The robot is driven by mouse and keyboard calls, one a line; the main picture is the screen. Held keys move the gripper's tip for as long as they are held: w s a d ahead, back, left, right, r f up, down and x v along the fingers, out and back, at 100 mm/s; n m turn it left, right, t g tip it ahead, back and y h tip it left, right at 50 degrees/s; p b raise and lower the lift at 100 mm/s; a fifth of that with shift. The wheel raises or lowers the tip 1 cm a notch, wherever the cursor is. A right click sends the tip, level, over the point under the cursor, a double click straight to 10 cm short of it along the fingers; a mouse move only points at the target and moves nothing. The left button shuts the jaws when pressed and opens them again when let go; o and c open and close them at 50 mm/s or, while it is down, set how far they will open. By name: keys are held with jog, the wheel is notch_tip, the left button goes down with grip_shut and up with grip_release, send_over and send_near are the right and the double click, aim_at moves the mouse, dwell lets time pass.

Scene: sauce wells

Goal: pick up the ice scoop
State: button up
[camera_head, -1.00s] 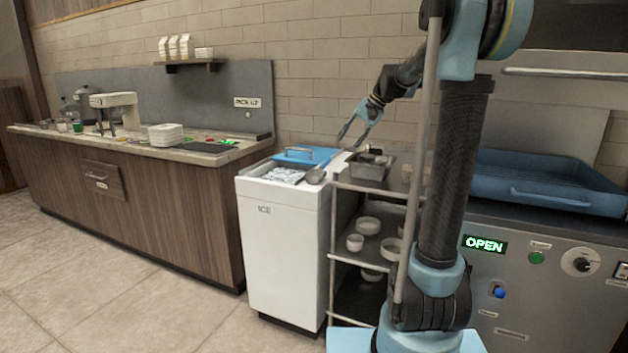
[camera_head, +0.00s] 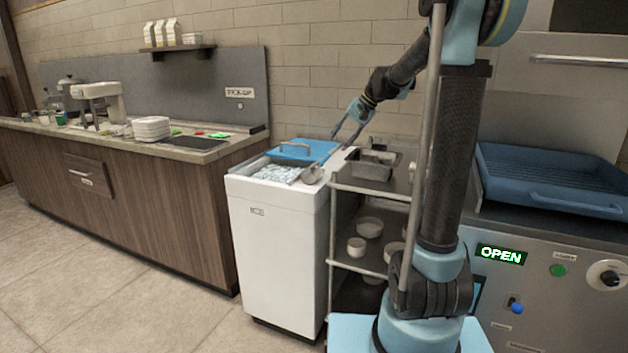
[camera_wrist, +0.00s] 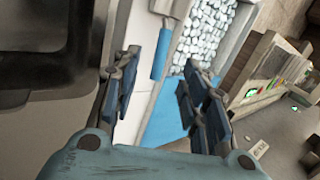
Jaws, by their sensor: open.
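The ice scoop (camera_head: 312,174) rests on the right rim of the white ice bin (camera_head: 275,235). It has a grey metal bowl. In the wrist view its blue handle (camera_wrist: 160,55) points toward my gripper, and its bowl is cut off by the top edge. My gripper (camera_head: 343,137) hangs open above the right back side of the bin. In the wrist view my open fingers (camera_wrist: 160,75) stand on either side of the handle's line, with the handle beyond them and nothing gripped. I cannot tell the exact gap between them.
The bin's blue lid (camera_head: 302,150) covers the back, with ice (camera_head: 278,173) showing in front. A metal rack (camera_head: 345,187) holding bowls stands close on the right. A blue tray (camera_head: 550,180) is farther right. A wooden counter (camera_head: 130,190) stands on the left, with open floor before it.

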aim_at(324, 160)
jog(key=x, duration=0.7)
jog(key=shift+a, duration=0.15)
jog(key=shift+x, duration=2.6)
jog(key=shift+w, duration=0.2)
grip_shut()
